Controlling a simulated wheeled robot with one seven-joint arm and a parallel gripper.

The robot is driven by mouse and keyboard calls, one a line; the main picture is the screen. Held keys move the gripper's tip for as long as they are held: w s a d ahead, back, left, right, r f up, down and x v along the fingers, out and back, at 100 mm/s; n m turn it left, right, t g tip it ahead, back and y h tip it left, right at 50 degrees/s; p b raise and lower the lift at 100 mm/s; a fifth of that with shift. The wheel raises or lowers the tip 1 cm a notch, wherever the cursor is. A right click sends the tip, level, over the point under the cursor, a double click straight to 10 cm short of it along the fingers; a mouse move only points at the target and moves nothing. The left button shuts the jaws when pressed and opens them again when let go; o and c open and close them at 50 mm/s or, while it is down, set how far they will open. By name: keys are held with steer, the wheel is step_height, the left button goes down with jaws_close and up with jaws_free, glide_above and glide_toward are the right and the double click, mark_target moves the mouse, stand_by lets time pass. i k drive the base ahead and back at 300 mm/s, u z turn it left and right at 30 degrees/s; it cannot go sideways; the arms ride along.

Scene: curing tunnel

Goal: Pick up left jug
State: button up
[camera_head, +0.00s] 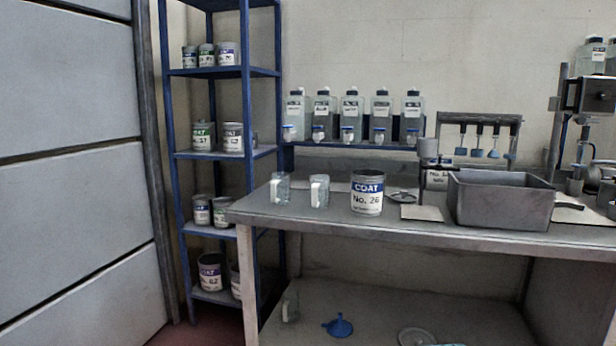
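Two small clear jugs stand upright near the left end of the grey workbench (250,213). The left jug (280,188) is closest to the bench's left corner. The right jug (319,192) stands a short gap to its right, with a pale upright part that looks like a handle. A large can labelled "COAT No. 26" (366,194) stands to the right of both jugs. My gripper is not in view, so its state and distance from the jugs do not show.
A blue shelf rack (247,110) with several cans stands left behind the bench. Several bottles (350,115) line a raised ledge behind. A grey bin (500,203) sits right. A blue funnel (338,326) lies on the lower shelf. The bench front before the jugs is clear.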

mark_target(280, 184)
steer(key=u, duration=0.25)
steer(key=i, duration=0.35)
steer(key=u, duration=0.8)
steer(key=i, duration=1.4)
steer(key=z, duration=0.4)
